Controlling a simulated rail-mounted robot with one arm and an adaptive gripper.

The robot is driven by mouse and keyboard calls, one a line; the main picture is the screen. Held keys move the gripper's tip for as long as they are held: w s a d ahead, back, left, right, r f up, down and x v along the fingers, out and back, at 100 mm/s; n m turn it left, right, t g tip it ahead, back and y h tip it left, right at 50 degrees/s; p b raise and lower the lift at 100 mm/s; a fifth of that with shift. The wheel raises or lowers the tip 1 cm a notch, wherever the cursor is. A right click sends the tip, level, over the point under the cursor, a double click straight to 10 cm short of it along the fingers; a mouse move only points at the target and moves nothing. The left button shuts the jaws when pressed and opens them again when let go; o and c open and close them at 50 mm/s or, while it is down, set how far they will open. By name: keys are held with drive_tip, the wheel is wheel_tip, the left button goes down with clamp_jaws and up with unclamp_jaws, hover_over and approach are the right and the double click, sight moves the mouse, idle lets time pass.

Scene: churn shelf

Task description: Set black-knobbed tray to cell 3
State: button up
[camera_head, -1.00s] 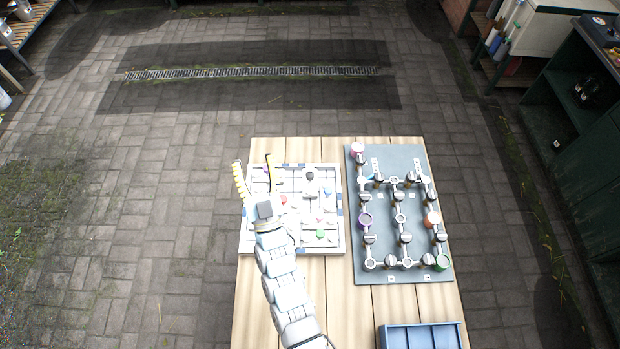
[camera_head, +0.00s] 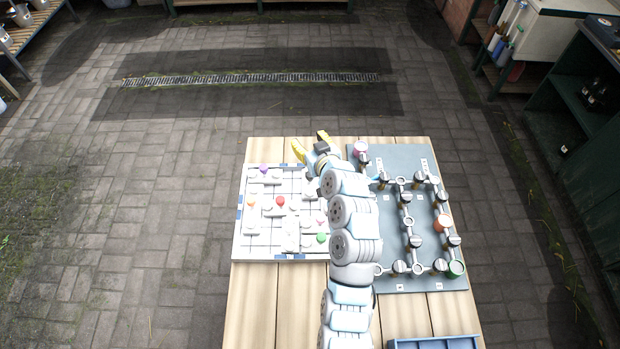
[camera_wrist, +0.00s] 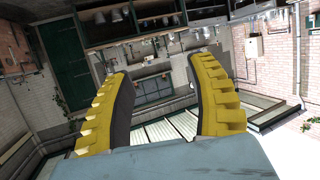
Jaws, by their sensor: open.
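The white gridded board (camera_head: 242,250) lies on the left half of the table and carries several white trays with coloured knobs. I see a purple knob (camera_head: 263,170), an orange knob (camera_head: 251,203), a red knob (camera_head: 280,202) and a green knob (camera_head: 322,238). I cannot make out the black-knobbed tray; my arm and gripper cover the board's upper right part. Cell numbers cannot be read. My gripper (camera_head: 310,144) is over the board's far right corner, its yellow fingers apart and empty. In the wrist view the gripper (camera_wrist: 155,72) is open, with only distant room between the fingers.
A grey panel (camera_head: 400,165) with pipes, valves and coloured rings lies right of the board, partly behind my arm. A blue bin (camera_head: 435,343) stands at the near right. The wooden table (camera_head: 265,300) is bare in front of the board.

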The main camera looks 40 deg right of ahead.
drive_tip(key=s+d+f+n+g+y+b, duration=0.2)
drive_tip(key=s+f+y+b, duration=0.1)
drive_tip(key=s, duration=0.3)
drive_tip(key=n+g+y+b, duration=0.2)
approach(310, 180)
drive_tip(key=x, duration=0.6)
drive_tip(key=w+d+r+x, duration=0.1)
drive_tip(key=x, duration=0.3)
idle(0.3)
clamp_jaws()
